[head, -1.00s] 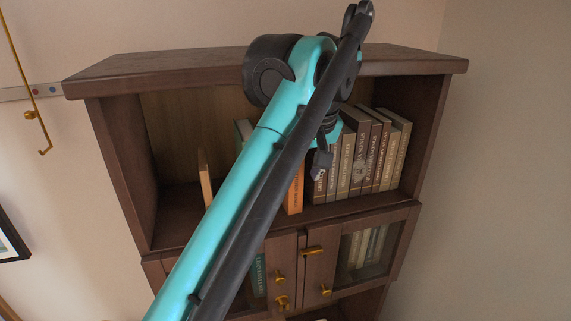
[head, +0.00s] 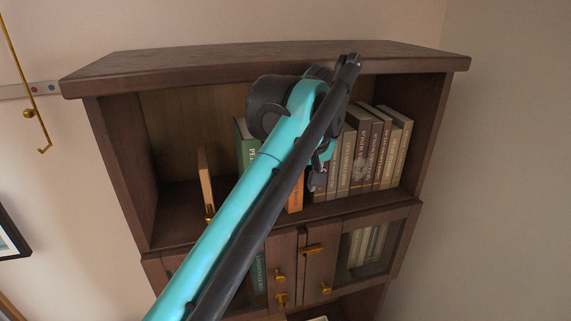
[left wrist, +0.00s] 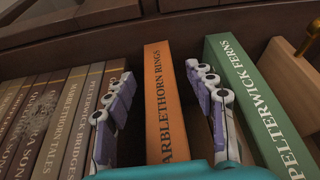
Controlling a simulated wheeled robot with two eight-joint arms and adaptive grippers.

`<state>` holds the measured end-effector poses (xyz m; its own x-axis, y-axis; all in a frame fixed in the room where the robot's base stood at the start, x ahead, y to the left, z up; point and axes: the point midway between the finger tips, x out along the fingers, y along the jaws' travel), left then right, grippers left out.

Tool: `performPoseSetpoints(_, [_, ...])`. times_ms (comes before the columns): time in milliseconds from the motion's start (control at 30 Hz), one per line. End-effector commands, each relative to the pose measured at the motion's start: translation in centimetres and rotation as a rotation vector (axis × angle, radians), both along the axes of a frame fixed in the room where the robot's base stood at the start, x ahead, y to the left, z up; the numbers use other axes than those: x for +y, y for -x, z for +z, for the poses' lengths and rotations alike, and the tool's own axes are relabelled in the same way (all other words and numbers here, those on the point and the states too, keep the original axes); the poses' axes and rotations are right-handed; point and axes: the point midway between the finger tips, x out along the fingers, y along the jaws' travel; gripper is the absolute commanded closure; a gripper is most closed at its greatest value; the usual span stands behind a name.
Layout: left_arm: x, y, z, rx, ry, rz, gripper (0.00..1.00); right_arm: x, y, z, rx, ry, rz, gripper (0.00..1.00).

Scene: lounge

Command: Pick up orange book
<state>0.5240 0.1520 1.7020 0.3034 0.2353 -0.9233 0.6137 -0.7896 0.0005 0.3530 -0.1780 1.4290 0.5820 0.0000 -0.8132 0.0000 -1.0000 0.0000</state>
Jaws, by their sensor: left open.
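The orange book (left wrist: 160,105), lettered "…arblethorn Rings", stands upright in the open upper shelf. In the head view, my arm hides most of it and only its lower spine (head: 296,197) shows. My left gripper (left wrist: 160,72) is open in the left wrist view, with one finger on each side of the orange spine. Gaps show between the fingers and the book there, and nothing is held. In the head view the gripper (head: 318,176) is partly hidden by my own arm, in front of the shelf. My right gripper is not in view.
A green book (head: 246,150) stands left of the orange one, beside a wooden bookend (head: 205,180). Several brown and grey books (head: 361,155) stand to its right. The bookcase top board (head: 200,62) overhangs the shelf. Cabinet doors (head: 312,265) with brass knobs are below.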

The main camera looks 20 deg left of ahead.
Motion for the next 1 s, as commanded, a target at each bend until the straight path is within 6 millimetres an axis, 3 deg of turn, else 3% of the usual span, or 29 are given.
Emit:
performPoseSetpoints(367, [0.0, 0.01, -0.19, 0.0, 0.0, 0.0, 0.45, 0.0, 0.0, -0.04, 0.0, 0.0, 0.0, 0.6])
performPoseSetpoints(600, [0.0, 0.01, -0.19, 0.0, 0.0, 0.0, 1.0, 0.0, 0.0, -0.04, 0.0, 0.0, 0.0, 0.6])
performPoseSetpoints(1000, [0.02, 0.02, 0.27, -0.001, -0.001, 0.0, 1.0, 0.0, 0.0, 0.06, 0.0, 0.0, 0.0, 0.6])
